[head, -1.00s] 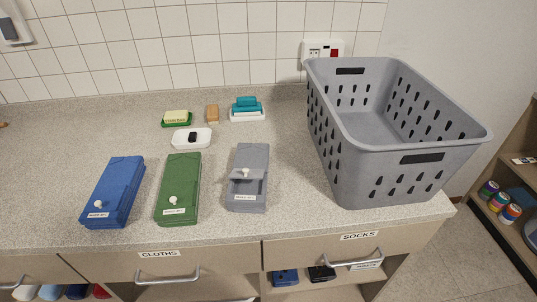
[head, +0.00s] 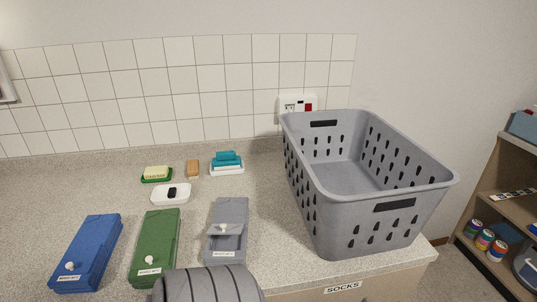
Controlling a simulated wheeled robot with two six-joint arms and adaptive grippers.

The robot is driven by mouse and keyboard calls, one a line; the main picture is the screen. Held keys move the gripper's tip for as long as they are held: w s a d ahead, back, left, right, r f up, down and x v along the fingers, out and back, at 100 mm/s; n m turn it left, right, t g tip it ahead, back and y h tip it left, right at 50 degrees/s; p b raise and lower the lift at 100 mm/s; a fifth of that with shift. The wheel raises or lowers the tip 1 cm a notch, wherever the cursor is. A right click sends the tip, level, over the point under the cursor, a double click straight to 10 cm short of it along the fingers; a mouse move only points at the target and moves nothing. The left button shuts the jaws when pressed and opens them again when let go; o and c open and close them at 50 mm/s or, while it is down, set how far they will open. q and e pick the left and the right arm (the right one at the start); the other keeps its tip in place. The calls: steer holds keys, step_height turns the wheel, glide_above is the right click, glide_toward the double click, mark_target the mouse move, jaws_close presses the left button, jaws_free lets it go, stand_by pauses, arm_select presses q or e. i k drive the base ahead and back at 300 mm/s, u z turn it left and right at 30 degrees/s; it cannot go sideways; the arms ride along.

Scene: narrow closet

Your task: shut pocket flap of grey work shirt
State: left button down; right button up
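The grey work shirt (head: 228,216) lies folded on the counter, left of the laundry basket, in the head view. Its pale button (head: 223,228) sits higher than the buttons on the blue and green shirts, and its pocket flap looks raised off the front. A small label (head: 223,254) is near its lower end. A dark grey ribbed part, which looks like one of my arm links, covers the counter just below the shirt. Neither of my grippers shows.
A green shirt (head: 158,235) and a blue shirt (head: 90,245) lie to the left. A grey basket (head: 345,205) stands close on the right. Behind are a white dish (head: 182,200), a brown bar (head: 193,169), a green dish (head: 150,180) and teal pieces (head: 226,158).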

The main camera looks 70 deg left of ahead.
mark_target(227, 229)
steer(key=z, duration=0.1)
steer(key=k, duration=0.75)
steer(key=u, duration=1.65)
